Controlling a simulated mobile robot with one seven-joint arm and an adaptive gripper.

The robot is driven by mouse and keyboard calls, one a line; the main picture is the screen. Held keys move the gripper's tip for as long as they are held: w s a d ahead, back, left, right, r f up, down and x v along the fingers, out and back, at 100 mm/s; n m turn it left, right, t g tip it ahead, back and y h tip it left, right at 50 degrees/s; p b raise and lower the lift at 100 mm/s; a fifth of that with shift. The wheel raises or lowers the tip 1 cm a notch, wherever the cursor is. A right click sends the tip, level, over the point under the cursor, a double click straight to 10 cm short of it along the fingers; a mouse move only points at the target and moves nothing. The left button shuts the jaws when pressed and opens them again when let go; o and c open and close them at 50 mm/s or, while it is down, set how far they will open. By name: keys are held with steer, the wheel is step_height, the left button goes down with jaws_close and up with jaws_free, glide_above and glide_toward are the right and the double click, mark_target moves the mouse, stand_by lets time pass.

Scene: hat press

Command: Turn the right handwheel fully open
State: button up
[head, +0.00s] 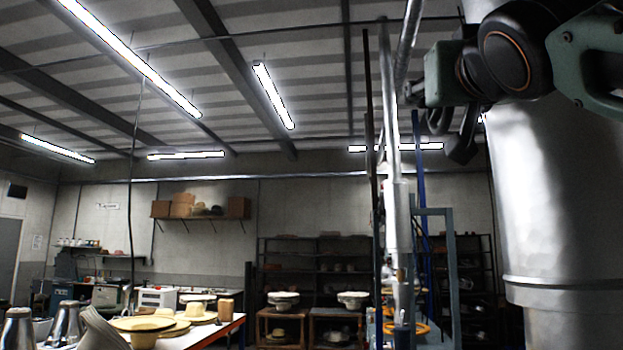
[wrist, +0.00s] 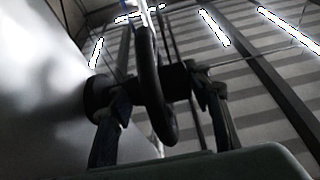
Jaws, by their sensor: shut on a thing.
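A black handwheel (wrist: 152,85) stands almost edge-on in the middle of the wrist view, beside a large smooth silver body on the left. My gripper (wrist: 160,90) has one dark finger on each side of the wheel and is shut on it. Its green base fills the bottom edge of that view. In the head view my gripper (head: 455,130) is high at the right, in front of the silver cylinder (head: 560,220). I cannot make out the wheel clearly there, nor tell how far it is turned.
Upright pipes and a blue-grey frame (head: 448,270) stand left of the cylinder. A table with straw hats (head: 145,324) and metal jugs (head: 65,322) is at the lower left. Dark shelving (head: 310,262) lines the back wall. The space left of my gripper looks open.

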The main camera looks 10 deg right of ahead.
steer(key=shift+r+g+y+p, duration=0.15)
steer(key=shift+r+g+p, duration=0.3)
steer(key=shift+p, duration=1)
steer(key=shift+r+g+y+p, duration=0.15)
steer(key=shift+g+p, duration=0.5)
steer(key=shift+p, duration=0.75)
steer(key=g+p, duration=0.2)
steer(key=p, duration=0.4)
steer(key=shift+f+g+y, duration=0.1)
steer(key=shift+g+y, duration=0.2)
steer(key=shift+y, duration=0.1)
steer(key=shift+f+g+p, duration=0.1)
steer(key=shift+g+p, duration=0.2)
steer(key=shift+p, duration=0.1)
steer(key=shift+d+f+g, duration=0.1)
steer(key=shift+f+g, duration=0.15)
steer(key=shift+g, duration=0.45)
steer(key=shift+g+y, duration=0.3)
steer(key=shift+g, duration=0.1)
steer(key=shift+d+g, duration=0.15)
steer(key=shift+g, duration=0.75)
steer(key=shift+a+f+g+y, duration=0.15)
steer(key=shift+a+g+y, duration=0.15)
steer(key=shift+y, duration=0.1)
steer(key=o, duration=1.2)
